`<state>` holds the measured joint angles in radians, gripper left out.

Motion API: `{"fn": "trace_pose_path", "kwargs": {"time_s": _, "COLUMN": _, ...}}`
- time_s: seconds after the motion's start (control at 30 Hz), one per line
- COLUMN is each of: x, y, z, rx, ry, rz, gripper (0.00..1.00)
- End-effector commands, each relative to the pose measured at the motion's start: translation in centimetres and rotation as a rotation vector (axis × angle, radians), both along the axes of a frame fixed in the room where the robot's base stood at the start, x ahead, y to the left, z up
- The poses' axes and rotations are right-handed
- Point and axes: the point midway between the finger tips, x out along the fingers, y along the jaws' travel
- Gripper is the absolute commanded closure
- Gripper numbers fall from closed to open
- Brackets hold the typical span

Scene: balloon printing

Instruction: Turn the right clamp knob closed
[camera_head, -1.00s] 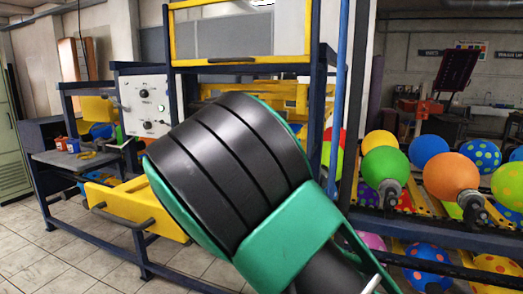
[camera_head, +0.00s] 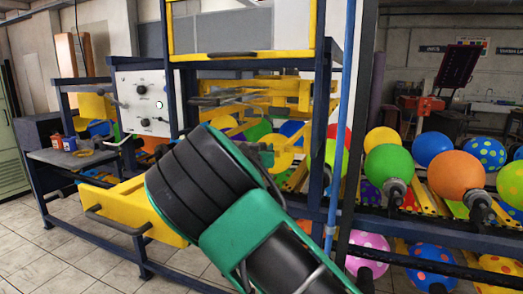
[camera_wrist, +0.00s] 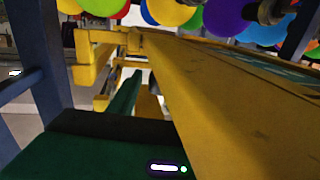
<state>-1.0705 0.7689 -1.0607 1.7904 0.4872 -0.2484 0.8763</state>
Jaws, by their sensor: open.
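I cannot make out the right clamp knob in either view. The yellow clamp frame (camera_head: 285,88) of the machine is in the middle of the head view, partly behind my green and black arm. In the wrist view a long yellow beam (camera_wrist: 215,95) fills the right side, close to the camera, with yellow brackets (camera_wrist: 90,55) at upper left. My gripper (camera_wrist: 125,100) shows only in part there, as a dark green finger beside the beam above my green housing. It is open, and I see nothing held. Its contact with anything is hidden.
A white control panel (camera_head: 145,102) with black knobs stands at left, above a grey side table (camera_head: 70,157). A blue post (camera_head: 345,110) is right of my arm. Racks of colourful balloons (camera_head: 458,175) fill the right. Tiled floor (camera_head: 75,245) is clear at lower left.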

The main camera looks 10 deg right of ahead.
Motion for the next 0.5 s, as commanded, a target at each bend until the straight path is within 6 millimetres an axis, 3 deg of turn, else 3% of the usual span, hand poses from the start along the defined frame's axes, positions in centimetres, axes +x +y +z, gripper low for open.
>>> {"fn": "trace_pose_path", "kwargs": {"time_s": 0.2, "x": 1.21, "y": -0.54, "z": -0.05, "rx": 0.000, "ry": 0.001, "rz": 0.000, "gripper": 0.55}}
{"fn": "trace_pose_path", "kwargs": {"time_s": 0.47, "x": 1.27, "y": -0.57, "z": -0.06, "rx": 0.000, "ry": 0.001, "rz": 0.001, "gripper": 0.55}}
{"fn": "trace_pose_path", "kwargs": {"time_s": 0.5, "x": 1.27, "y": -0.57, "z": -0.05, "rx": 0.000, "ry": 0.001, "rz": 0.001, "gripper": 0.62}}
